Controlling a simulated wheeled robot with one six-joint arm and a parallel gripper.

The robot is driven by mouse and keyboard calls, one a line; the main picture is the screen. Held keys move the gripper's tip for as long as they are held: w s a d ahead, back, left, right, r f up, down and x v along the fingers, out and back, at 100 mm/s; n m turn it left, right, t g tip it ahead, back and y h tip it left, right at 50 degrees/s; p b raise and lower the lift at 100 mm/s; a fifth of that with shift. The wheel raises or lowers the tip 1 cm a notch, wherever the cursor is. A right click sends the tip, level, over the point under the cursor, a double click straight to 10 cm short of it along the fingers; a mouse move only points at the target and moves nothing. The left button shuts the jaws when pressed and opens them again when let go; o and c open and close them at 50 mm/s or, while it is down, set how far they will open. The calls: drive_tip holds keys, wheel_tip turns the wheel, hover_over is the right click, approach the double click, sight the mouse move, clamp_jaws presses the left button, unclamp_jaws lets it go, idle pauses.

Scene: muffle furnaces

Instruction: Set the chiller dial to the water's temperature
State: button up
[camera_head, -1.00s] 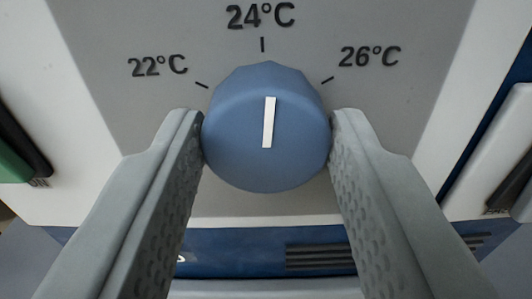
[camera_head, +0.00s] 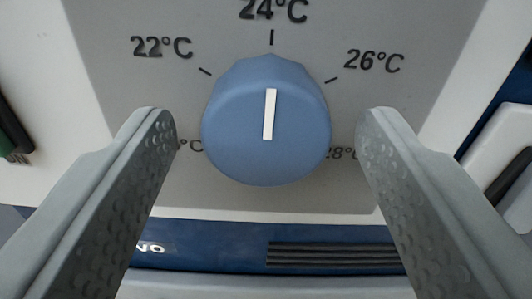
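The blue chiller dial (camera_head: 240,140) sits on a grey panel (camera_head: 110,60) in the middle of the view. Its white pointer line (camera_head: 270,114) points up, toward the 24°C mark (camera_head: 272,12). The 22°C mark (camera_head: 162,47) is to its upper left and the 26°C mark (camera_head: 374,61) to its upper right. A partly hidden 28°C label (camera_head: 340,154) shows at lower right, and another label is mostly hidden at lower left. My gripper (camera_head: 266,130) is open, one finger on each side of the dial, with clear gaps to it. No water thermometer is in view.
A blue band with a vent grille (camera_head: 335,255) and part of white lettering runs below the panel. A white and black item (camera_head: 505,165) stands at the right edge. A dark and green item (camera_head: 12,140) shows at the left edge.

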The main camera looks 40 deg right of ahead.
idle(0.5)
drive_tip(key=v, duration=1.7)
drive_tip(key=shift+a, duration=0.2)
drive_tip(key=shift+s, duration=0.15)
